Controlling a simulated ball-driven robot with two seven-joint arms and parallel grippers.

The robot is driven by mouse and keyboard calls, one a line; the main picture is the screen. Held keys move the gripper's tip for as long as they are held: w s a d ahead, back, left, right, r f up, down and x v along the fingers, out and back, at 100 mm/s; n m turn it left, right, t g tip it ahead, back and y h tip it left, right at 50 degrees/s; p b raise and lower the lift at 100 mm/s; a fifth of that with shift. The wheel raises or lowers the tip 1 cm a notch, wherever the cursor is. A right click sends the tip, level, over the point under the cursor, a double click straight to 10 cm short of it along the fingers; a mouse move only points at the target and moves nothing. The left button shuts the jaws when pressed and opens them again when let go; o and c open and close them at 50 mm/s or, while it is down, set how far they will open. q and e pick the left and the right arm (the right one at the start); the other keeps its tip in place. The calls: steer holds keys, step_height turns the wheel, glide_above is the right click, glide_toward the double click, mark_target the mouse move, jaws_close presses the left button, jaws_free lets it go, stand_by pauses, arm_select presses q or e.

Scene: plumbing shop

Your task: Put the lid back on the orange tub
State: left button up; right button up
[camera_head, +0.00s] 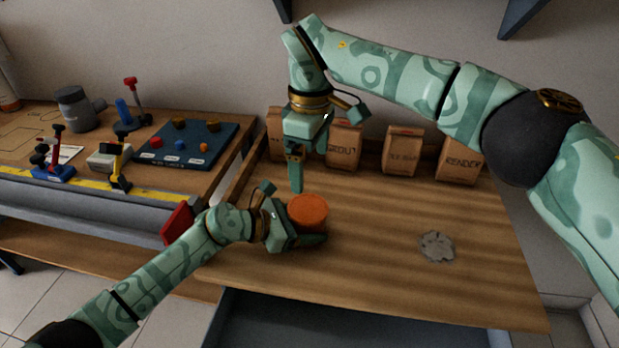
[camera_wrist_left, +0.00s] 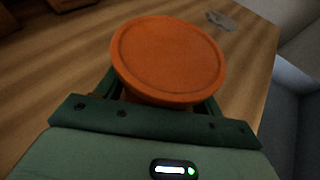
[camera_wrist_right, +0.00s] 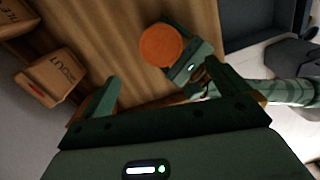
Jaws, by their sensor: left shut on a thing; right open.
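The orange tub (camera_head: 308,214) stands on the wooden table, left of its middle. A flat orange disc with a raised rim, which looks like the lid (camera_wrist_left: 168,58), covers its top in the left wrist view. I cannot tell whether it is pressed fully down. My left gripper (camera_head: 304,238) is shut on the tub low at its side, and the tub hides part of the fingers. My right gripper (camera_head: 297,182) is open and empty, pointing down above and behind the tub. The orange top also shows in the right wrist view (camera_wrist_right: 160,46), beyond the right fingers.
Several brown paper bags (camera_head: 402,150) stand along the wall at the table's back. A grey patch (camera_head: 437,246) lies on the right. A bench (camera_head: 60,185) with tools and a blue board (camera_head: 187,143) stands at left. The table's front right is clear.

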steer(key=shift+r, duration=0.6)
arm_select(q)
steer(key=o, duration=1.5)
steer(key=shift+c, duration=0.2)
steer(key=shift+s+a+r, duration=0.1)
steer(key=shift+a+r, duration=0.05)
steer(key=shift+a, duration=0.15)
steer(key=p+v, duration=0.3)
steer(key=v, duration=1.1)
steer(key=shift+s+a+r, duration=0.1)
steer(key=shift+a+r, duration=0.1)
steer(key=shift+a, duration=0.2)
steer(key=shift+s+a+r, duration=0.15)
steer(key=shift+a, duration=0.15)
arm_select(e)
steer(key=r, duration=0.5)
steer(key=shift+s+r, duration=0.1)
steer(key=shift+s, duration=0.25)
